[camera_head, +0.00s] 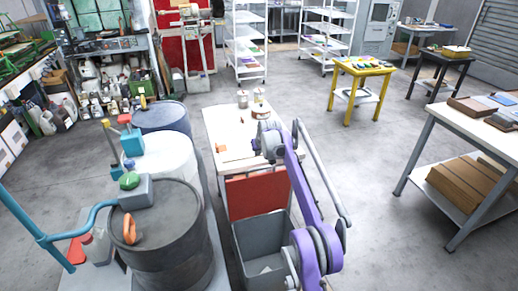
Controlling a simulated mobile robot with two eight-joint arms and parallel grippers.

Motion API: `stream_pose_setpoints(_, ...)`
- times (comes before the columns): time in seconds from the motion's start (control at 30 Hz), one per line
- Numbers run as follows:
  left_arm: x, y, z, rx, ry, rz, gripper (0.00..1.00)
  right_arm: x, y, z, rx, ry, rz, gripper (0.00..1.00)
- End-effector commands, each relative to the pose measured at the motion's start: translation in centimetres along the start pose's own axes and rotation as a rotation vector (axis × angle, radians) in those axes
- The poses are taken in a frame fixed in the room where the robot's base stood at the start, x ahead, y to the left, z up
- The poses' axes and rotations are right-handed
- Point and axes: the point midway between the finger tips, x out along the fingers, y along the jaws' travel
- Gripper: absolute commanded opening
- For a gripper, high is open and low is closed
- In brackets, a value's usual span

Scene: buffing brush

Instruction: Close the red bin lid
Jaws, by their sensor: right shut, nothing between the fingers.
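The red bin lid (258,196) stands raised at the back edge of a grey bin (258,242), whose open top faces me. Something pale lies inside the bin, too small to make out. My purple right arm reaches up along the right side of the bin and lid, hiding part of their right edges. My right gripper (262,146) is beyond the lid, over the white worktable. It is shut and empty, and looks apart from the lid. Its fingertips are small and partly hidden by the wrist. My left gripper is not in view.
The white worktable (225,125) behind the bin bears small cans and parts. Dark and white drums (165,235) stand close on the left. A bench with boxes (480,125) and a yellow table (362,68) stand to the right. Floor between the arm and bench is clear.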

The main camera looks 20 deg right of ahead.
Motion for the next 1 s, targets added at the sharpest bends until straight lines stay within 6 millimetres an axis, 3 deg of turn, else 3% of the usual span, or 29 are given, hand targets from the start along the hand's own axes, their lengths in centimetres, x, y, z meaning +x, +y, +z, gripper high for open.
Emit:
stream_pose_setpoints(0.43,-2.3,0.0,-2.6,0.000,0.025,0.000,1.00,4.8,0.0,-0.4,0.000,0.003,0.000,0.00)
stream_pose_setpoints(0.77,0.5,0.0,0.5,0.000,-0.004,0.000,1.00,4.5,0.0,2.4,0.000,-0.003,0.000,0.00)
stream_pose_setpoints(1.0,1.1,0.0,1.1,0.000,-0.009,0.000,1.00,3.8,0.0,3.4,0.000,0.000,0.000,0.00)
